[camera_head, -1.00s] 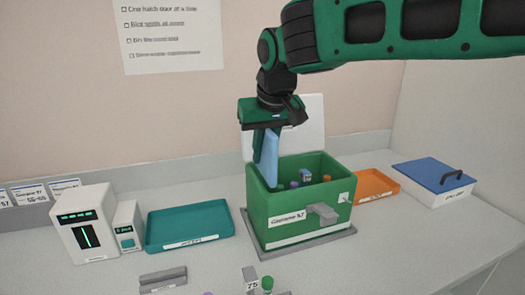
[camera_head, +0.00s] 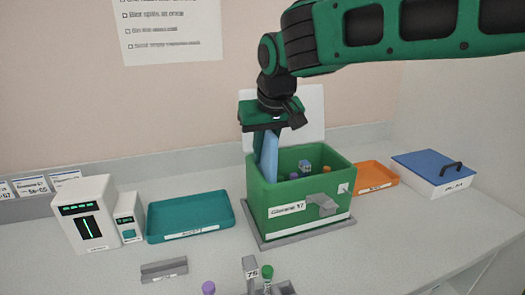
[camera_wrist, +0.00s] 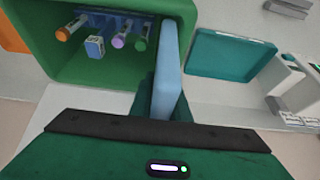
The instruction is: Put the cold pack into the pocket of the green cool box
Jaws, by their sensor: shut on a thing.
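The cold pack (camera_head: 268,158) is a light blue slab, held upright. My gripper (camera_head: 264,150) is shut on it at the left side of the green cool box (camera_head: 290,205). The pack's lower end is at the box's left rim and partly hidden by the front wall in the head view. In the wrist view the cold pack (camera_wrist: 167,75) stands between my fingers, along the box wall (camera_wrist: 150,90). I cannot tell whether it is inside the pocket. Several capped tubes and a small blue-white block (camera_wrist: 95,46) are inside the box.
A teal tray (camera_head: 190,218) lies left of the box, with white devices (camera_head: 85,215) beyond it. An orange tray (camera_head: 374,178) and a blue-lidded white box (camera_head: 433,173) are at the right. A tube rack (camera_head: 252,275) stands in front. The open lid stands behind.

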